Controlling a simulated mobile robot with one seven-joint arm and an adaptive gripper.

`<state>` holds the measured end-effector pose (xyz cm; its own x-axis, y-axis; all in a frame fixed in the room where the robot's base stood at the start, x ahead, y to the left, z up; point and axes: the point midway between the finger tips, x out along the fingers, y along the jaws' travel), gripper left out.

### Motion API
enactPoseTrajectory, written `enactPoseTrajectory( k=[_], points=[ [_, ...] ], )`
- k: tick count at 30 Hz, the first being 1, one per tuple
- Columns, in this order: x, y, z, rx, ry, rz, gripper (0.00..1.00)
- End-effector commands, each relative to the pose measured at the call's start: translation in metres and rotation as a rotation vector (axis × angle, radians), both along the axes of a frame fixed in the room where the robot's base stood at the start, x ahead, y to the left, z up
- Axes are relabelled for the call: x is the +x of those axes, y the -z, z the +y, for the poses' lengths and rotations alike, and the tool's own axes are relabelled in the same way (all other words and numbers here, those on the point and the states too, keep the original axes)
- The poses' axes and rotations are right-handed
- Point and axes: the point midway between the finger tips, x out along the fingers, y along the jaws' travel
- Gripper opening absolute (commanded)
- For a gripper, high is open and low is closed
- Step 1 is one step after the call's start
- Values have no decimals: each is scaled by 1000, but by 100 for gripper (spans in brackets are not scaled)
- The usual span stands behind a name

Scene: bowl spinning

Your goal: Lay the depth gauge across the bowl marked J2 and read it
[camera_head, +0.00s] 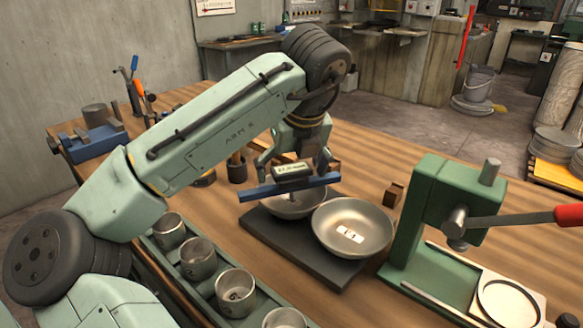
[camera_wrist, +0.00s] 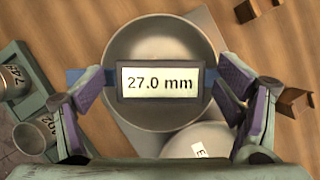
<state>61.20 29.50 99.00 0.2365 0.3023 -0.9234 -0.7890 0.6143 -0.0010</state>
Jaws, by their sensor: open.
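The depth gauge (camera_head: 293,174), a blue bar with a pale display box, lies across the rear metal bowl (camera_head: 290,209). In the wrist view the gauge's display (camera_wrist: 158,83) reads 27.0 mm, and the bar spans the bowl (camera_wrist: 165,45) from side to side. That bowl shows no label, so I cannot confirm its mark. A second bowl (camera_head: 335,220) sits in front of it to the right; its label is too small to read surely. My gripper (camera_head: 293,160) is open over the gauge, with one finger on each side of the display box and apart from it.
Both bowls sit on a dark board (camera_head: 322,264). A green press (camera_head: 425,220) with a red-handled lever stands to the right. A green rack (camera_head: 205,288) of metal cups runs along the front left. Small brown blocks (camera_head: 393,194) lie beside the press.

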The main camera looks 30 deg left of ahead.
Motion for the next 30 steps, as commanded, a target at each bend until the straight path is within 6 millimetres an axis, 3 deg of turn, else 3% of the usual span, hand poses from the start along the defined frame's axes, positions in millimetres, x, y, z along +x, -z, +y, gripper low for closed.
enactPoseTrajectory(
  k=[7, 21, 30],
  points=[
    [-2, -8, -3, 0, 0, 0, 86],
    [-24, -93, -30, 3, -2, -1, 86],
    [-28, -111, -36, 0, 0, 0, 86]
  ],
)
